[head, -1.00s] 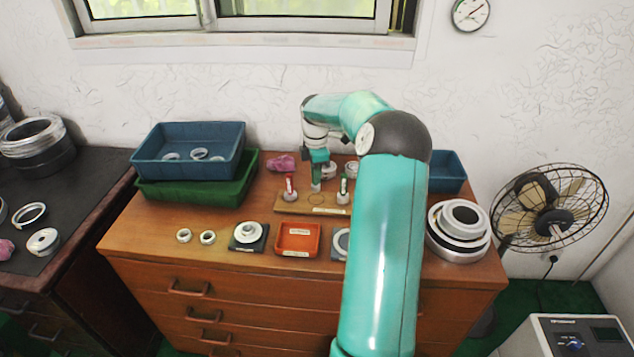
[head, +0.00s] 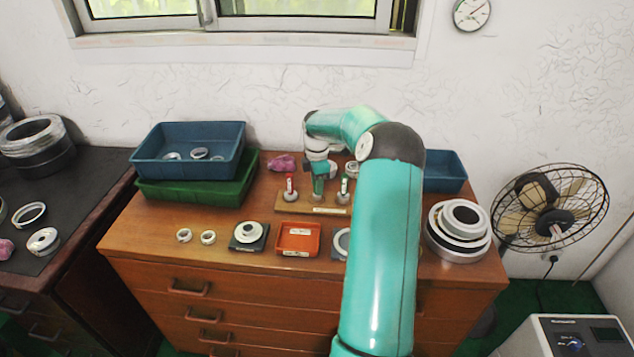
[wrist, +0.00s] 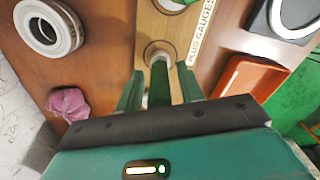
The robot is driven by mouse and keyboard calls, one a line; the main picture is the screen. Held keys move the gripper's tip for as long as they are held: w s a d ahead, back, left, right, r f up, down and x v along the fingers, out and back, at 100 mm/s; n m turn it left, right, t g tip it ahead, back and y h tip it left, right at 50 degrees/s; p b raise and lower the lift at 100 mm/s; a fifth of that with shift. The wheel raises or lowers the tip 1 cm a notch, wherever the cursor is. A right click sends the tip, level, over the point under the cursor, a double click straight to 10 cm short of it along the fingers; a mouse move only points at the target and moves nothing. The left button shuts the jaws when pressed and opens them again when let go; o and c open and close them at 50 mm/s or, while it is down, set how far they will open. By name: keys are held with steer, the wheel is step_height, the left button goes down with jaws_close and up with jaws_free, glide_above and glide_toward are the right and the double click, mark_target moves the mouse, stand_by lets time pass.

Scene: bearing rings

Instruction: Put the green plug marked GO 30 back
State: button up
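A green plug (wrist: 160,85) stands between the fingers of my gripper (wrist: 161,80) in the wrist view. A strip of space shows on each side of it, so the fingers look open around it. Its far end meets a round seat on the wooden plug gauge board (wrist: 145,20). The plug also shows in the head view (head: 318,187), at the middle of the board, below my gripper. A red-topped plug (head: 290,186) stands to its left and a green-topped one (head: 344,187) to its right. The plug markings are too small to read.
A red tray (head: 297,240) and a dark block with a ring (head: 249,235) lie in front of the board. A pink cloth (head: 282,162) and pale rings lie behind it. Blue (head: 188,150) and green trays are stacked at left, large rings (head: 458,232) at right.

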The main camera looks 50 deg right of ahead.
step_height(320, 180, up, 12)
steer(key=shift+r, duration=0.2)
stand_by(0.5)
